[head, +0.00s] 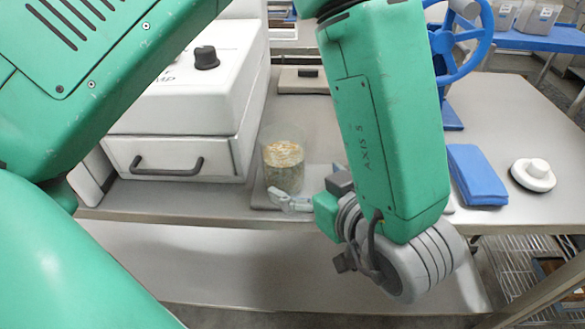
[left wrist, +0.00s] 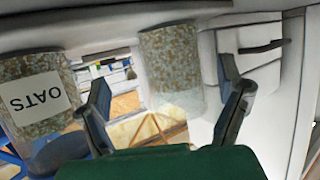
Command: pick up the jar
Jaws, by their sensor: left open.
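A clear jar (head: 283,165), part filled with tan and brown flaky material, stands upright near the table's front edge. My left gripper (head: 290,198) is low in front of it, its fingers close to the jar's lower part. In the left wrist view, which looks upside down, the jar (left wrist: 172,70) shows between the two spread fingers of my open left gripper (left wrist: 165,100). I cannot tell whether a finger touches it. A second filled jar labelled OATS (left wrist: 35,95) shows left in that view; I do not see it in the head view. My right gripper is out of view.
A white cabinet (head: 190,90) with a drawer and black knob stands left of the jar. Right of my arm are a blue folded cloth (head: 476,175), a white round knobbed object (head: 533,175) and a blue handwheel (head: 465,40).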

